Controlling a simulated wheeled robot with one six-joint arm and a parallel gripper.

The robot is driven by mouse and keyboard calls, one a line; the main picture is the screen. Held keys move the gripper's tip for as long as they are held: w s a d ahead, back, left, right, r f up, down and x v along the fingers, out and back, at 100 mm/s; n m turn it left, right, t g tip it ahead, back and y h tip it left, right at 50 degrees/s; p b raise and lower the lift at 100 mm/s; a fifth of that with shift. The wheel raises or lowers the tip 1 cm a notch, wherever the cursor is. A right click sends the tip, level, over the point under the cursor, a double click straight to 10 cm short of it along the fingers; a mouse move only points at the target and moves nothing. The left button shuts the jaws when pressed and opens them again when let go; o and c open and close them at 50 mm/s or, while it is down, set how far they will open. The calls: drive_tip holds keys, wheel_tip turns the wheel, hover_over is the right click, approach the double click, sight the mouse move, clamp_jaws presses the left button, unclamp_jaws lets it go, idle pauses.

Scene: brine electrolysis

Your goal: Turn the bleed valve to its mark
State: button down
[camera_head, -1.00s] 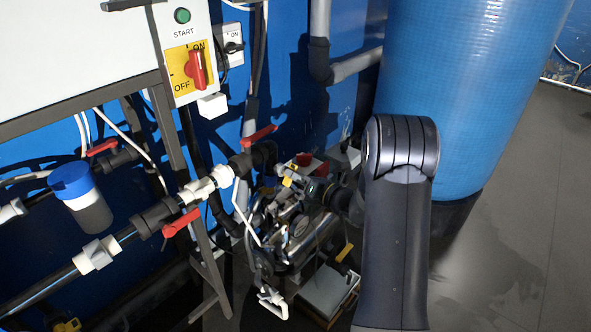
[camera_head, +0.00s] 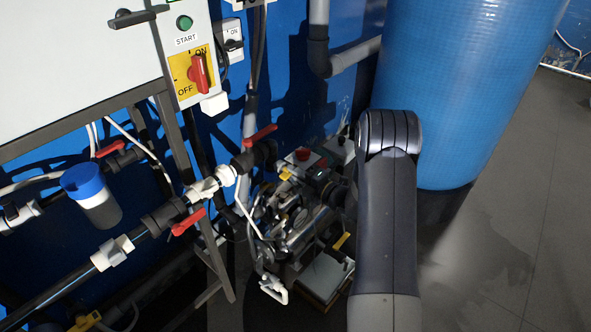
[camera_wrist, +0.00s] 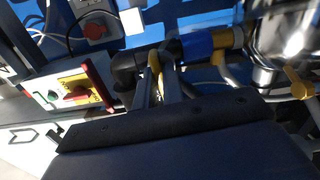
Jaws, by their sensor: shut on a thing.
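My gripper (camera_wrist: 160,85) shows in the wrist view with its fingers closed on a slim yellow handle (camera_wrist: 155,62). I take this handle to be the bleed valve's. It stands beside a black pipe elbow (camera_wrist: 125,70) and a blue pipe piece (camera_wrist: 190,46). The fingers hide much of the handle, and I cannot make out its mark. In the head view my arm's dark links fill the right of centre. The gripper and the held handle are hard to tell apart there among the crowded fittings.
A control panel with a red switch (camera_head: 201,73) is at upper left. Pipes with red-handled valves (camera_head: 188,222) and a blue-capped filter (camera_head: 90,190) run below it. A large blue tank (camera_head: 465,80) stands behind my arm. The floor (camera_head: 500,240) at right is clear.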

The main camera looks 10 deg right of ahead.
drive_tip(key=shift+f+m, duration=0.1)
drive_tip(key=shift+m, duration=0.5)
drive_tip(key=c, duration=1.5)
unclamp_jaws()
drive_tip(key=shift+s+d, duration=0.1)
drive_tip(key=v, duration=1)
drive_tip(key=shift+s+d, duration=0.15)
drive_tip(key=shift+s, duration=0.1)
